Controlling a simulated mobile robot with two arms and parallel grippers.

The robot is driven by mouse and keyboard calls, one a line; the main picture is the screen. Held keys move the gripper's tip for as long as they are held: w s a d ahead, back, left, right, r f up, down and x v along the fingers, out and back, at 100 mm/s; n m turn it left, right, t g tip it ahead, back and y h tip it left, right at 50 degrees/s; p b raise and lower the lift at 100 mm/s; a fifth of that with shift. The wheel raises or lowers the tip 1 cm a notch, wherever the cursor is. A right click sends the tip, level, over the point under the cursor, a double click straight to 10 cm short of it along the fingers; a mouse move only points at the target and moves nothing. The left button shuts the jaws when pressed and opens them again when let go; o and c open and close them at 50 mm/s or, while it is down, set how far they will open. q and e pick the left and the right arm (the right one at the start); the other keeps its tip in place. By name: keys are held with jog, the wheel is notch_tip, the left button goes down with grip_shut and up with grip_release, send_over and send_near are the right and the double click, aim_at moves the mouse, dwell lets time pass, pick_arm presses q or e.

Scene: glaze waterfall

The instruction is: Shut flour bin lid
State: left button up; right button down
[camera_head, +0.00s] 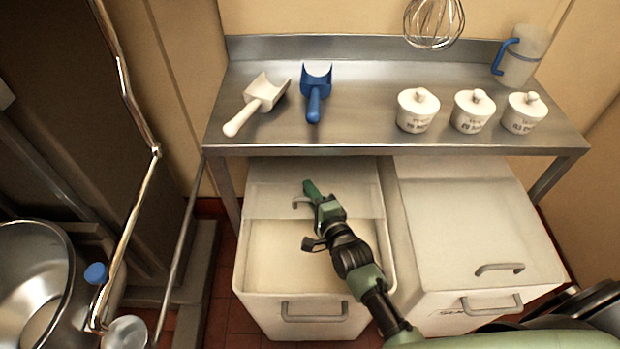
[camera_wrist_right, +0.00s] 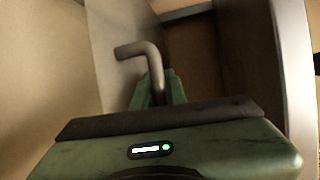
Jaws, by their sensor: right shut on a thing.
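The open flour bin (camera_head: 242,285) stands at the left under the steel shelf. Pale flour (camera_head: 285,262) shows through its front opening. Its whitish lid (camera_head: 265,203) is at the back of the bin, partly under the shelf; its exact tilt is hard to tell. My right gripper (camera_head: 312,190) reaches over the flour and is shut on the lid handle (camera_head: 299,203). In the right wrist view, the grey bent handle (camera_wrist_right: 140,49) runs down between the green fingers of the gripper (camera_wrist_right: 158,88). My left gripper is not in view.
A second bin with a closed lid (camera_head: 465,225) stands right beside it. The steel shelf (camera_head: 365,110) overhangs both bins and holds a white scoop (camera_head: 258,101), a blue scoop (camera_head: 315,94), several lidded jars and a jug (camera_head: 522,58). A metal bowl (camera_head: 30,275) is at far left.

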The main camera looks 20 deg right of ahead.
jog(key=s+a+p, duration=0.2)
jog(key=s, duration=0.7)
jog(key=s+a+p, duration=0.3)
jog(key=s, duration=0.7)
jog(key=shift+a, duration=0.2)
jog(key=shift+f, duration=0.1)
jog(key=c, duration=1.7)
grip_release()
jog(key=shift+s, duration=0.15)
jog(key=v, duration=0.7)
jog(key=shift+s+b, duration=0.3)
jog(key=shift+s, duration=0.05)
